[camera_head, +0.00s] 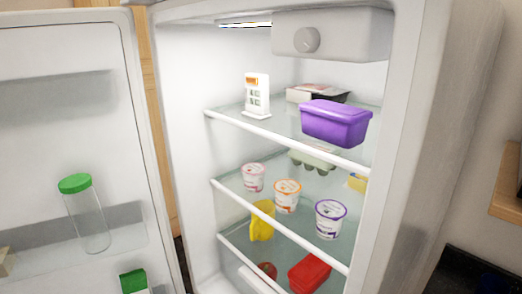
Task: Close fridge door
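The white fridge (405,150) stands open in the head view, with its lit interior facing me. Its door (125,110) is swung wide to the left, and the inner side of the door shows. A clear jar with a green lid (86,215) stands on a door shelf. A green-topped carton (134,282) shows lower on the door, cut off by the frame's bottom edge. Neither of my grippers is in view.
Inside the fridge, glass shelves (285,140) hold a purple tub (335,122), several yogurt cups (287,196), a yellow item (262,222) and a red box (310,273). A wooden shelf (508,185) and a dark surface (465,275) lie right of the fridge.

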